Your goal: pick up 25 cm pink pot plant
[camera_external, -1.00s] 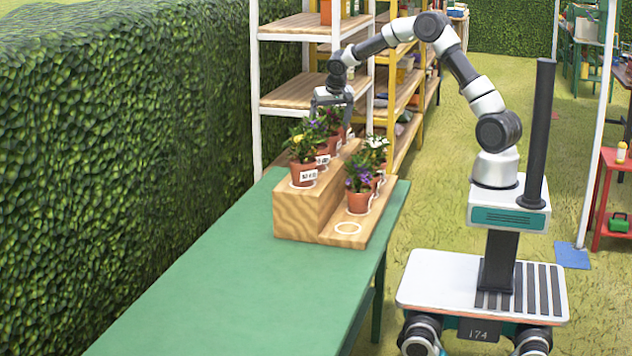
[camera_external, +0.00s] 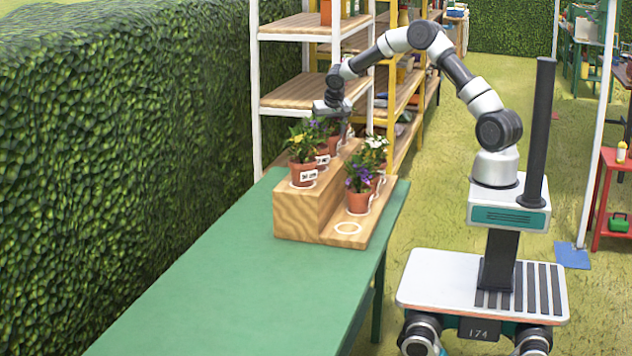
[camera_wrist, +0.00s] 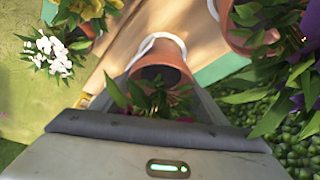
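In the wrist view a terracotta pot (camera_wrist: 160,65) stands on the wooden step with a white ring around its base. Its green leaves show a little magenta flower (camera_wrist: 183,119), mostly hidden by my gripper body. My gripper (camera_wrist: 150,95) is open, with one finger on each side of this plant; whether the fingers touch it I cannot tell. In the external view my gripper (camera_external: 336,122) is low over the back of the upper step. The pot under it (camera_external: 334,145) is mostly hidden by the plants in front, and its label is not readable.
A yellow-flowered pot (camera_external: 304,174) and a purple-flowered pot stand close in front on the upper step. Purple and white-flowered (camera_external: 375,146) pots stand on the lower step of the wooden stand (camera_external: 300,215). The green table (camera_external: 215,290) is clear in front. Shelves stand behind.

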